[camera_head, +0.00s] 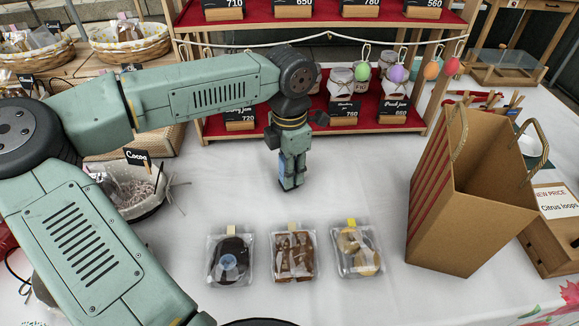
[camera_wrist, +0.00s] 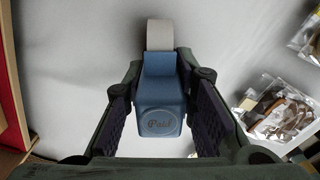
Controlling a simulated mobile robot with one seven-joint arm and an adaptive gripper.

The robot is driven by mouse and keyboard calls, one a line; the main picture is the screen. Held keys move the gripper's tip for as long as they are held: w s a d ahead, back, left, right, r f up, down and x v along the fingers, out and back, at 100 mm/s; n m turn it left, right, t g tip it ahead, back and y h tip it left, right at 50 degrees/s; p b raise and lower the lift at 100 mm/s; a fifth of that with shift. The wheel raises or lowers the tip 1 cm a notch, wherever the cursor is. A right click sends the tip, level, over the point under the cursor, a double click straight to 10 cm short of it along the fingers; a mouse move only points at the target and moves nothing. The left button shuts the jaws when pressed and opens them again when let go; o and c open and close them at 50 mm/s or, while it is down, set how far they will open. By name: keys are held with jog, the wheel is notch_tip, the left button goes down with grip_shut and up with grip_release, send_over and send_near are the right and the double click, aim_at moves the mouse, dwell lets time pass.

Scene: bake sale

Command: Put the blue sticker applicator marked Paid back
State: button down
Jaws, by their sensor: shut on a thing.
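The blue sticker applicator (camera_wrist: 162,108), with "Paid" on its end and a pale roll at its far end, is between the fingers of my gripper (camera_wrist: 160,125) in the wrist view. The gripper is shut on it. In the head view my gripper (camera_head: 290,181) points down over the white tablecloth, in front of the red shelf. Only a small blue part of the applicator (camera_head: 282,167) shows there, mostly hidden by the fingers. I cannot tell whether it touches the cloth.
Three bagged treats, with a dark ring (camera_head: 230,262) at left, lie in a row in front. A striped paper bag (camera_head: 462,205) stands at right. A basket (camera_head: 150,200) marked Cocoa is at left. The shelf (camera_head: 345,123) with jars is behind. Cloth around the gripper is clear.

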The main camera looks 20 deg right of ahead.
jog(key=shift+f+b, duration=0.2)
jog(key=shift+b, duration=0.1)
jog(key=c, duration=1.3)
grip_release()
jog(key=shift+r, duration=0.1)
notch_tip(320, 180, up, 12)
jog(key=shift+r, duration=0.15)
